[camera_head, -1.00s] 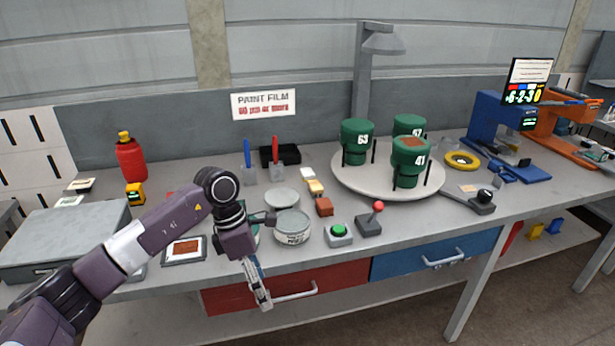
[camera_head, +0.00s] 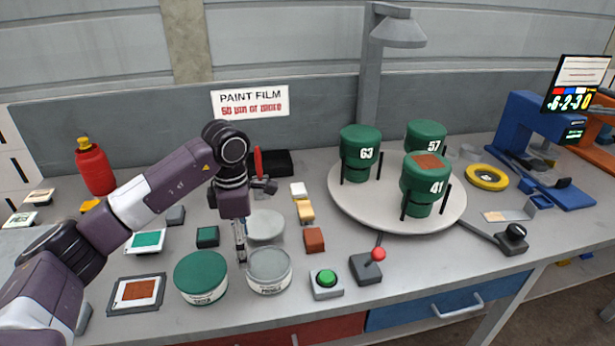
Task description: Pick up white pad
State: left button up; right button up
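The white pad (camera_head: 298,189) is a small pale block lying on the bench at the far end of a short row of pads. Yellow pads (camera_head: 305,210) and a brown pad (camera_head: 314,239) lie nearer to me in that row. My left gripper (camera_head: 240,256) points down, to the left of and nearer than the white pad, apart from it. Its fingers are seen edge-on beside the grey can, so I cannot tell whether they are open. No object shows in them. My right gripper is not in view.
A green-lidded can (camera_head: 201,276) and a grey can (camera_head: 269,270) stand near the fingers, with a grey disc (camera_head: 265,225) behind. A round turntable (camera_head: 345,203) carries green cylinders to the right. A green button (camera_head: 326,281) and a red-knobbed lever (camera_head: 374,259) stand in front.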

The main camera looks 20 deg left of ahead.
aim_at(298, 191)
jog(key=i, duration=1.1)
